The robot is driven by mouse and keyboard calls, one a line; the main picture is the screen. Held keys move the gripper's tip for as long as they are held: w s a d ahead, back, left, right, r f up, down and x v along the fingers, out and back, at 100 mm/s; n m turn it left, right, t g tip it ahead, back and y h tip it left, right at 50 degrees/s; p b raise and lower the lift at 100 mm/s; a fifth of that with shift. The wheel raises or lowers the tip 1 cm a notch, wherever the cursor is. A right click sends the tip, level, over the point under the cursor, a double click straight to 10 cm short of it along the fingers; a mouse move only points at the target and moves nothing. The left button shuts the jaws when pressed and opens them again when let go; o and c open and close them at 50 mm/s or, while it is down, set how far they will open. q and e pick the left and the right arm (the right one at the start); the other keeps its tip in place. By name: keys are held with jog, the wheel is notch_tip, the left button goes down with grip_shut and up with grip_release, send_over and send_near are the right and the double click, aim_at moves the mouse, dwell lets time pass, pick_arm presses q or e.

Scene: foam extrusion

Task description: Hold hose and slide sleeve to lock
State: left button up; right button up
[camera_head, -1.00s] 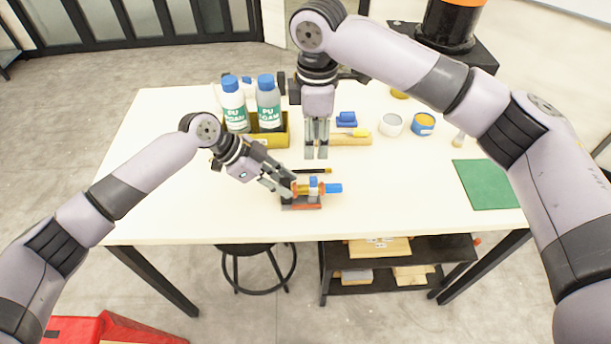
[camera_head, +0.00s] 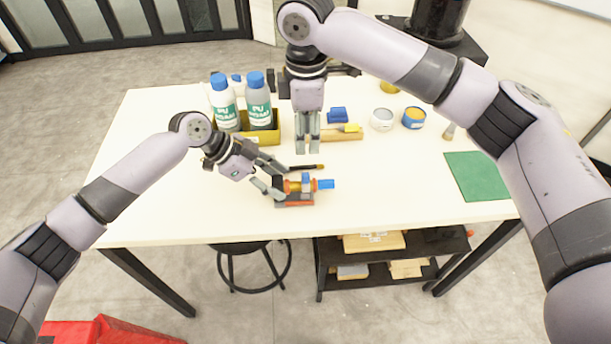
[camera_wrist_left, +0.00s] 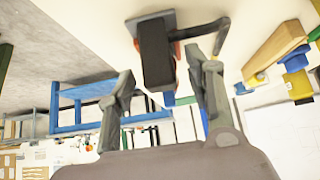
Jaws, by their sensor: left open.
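A small fixture with a dark body and red base (camera_head: 295,200) sits near the table's front edge. My left gripper (camera_head: 275,181) is open at the fixture's left end. Contact cannot be told. In the left wrist view, its spread fingers (camera_wrist_left: 168,75) flank the dark fixture block (camera_wrist_left: 156,52), which hides most of the tubular part. My right gripper (camera_head: 307,146) points down behind the fixture, apart from it; its fingers look close together.
Behind stand two PU foam bottles (camera_head: 258,104) in a yellow tray (camera_head: 264,137). A dark rod (camera_head: 305,168) lies just behind the fixture. Two small round containers (camera_head: 382,119) (camera_head: 414,118) stand at the back right, and a green mat (camera_head: 477,175) lies at the right. The front-right table is clear.

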pick_arm(q)
jog(key=shift+a+r, duration=0.1)
jog(key=v, duration=1.1)
jog(key=shift+a+r, duration=0.25)
jog(key=shift+r, duration=0.05)
